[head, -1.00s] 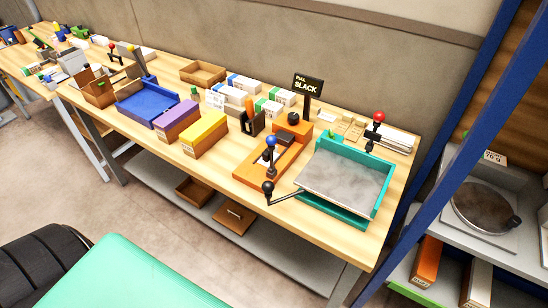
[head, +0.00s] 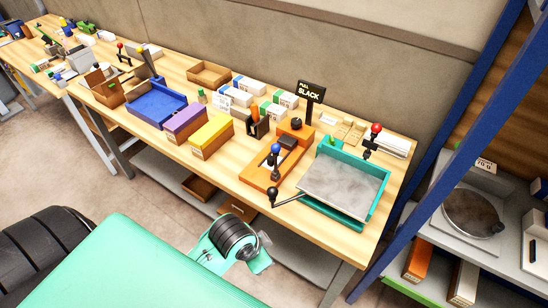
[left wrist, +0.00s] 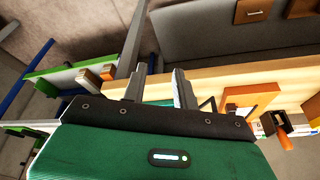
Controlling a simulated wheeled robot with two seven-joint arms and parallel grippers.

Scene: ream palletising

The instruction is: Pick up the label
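No label can be made out for certain. A small white patch (head: 268,160) shows on the orange lever device (head: 258,176), and I cannot tell whether it is the label. The device has a blue-knobbed lever and stands on the bench left of the teal tray (head: 380,205). In the left wrist view my left gripper (left wrist: 158,78) has its two grey fingers apart with nothing visible between them. It points toward the bench edge. Its fingers do not show in the head view. My right gripper is in neither current view.
The wooden bench (head: 225,168) also holds a yellow box (head: 212,135), a purple box (head: 185,122), a blue tray (head: 150,103) and a "PULL SLACK" sign (head: 311,91). A black-knobbed crank (head: 273,195) juts over the front edge. A blue post (head: 440,150) stands at right.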

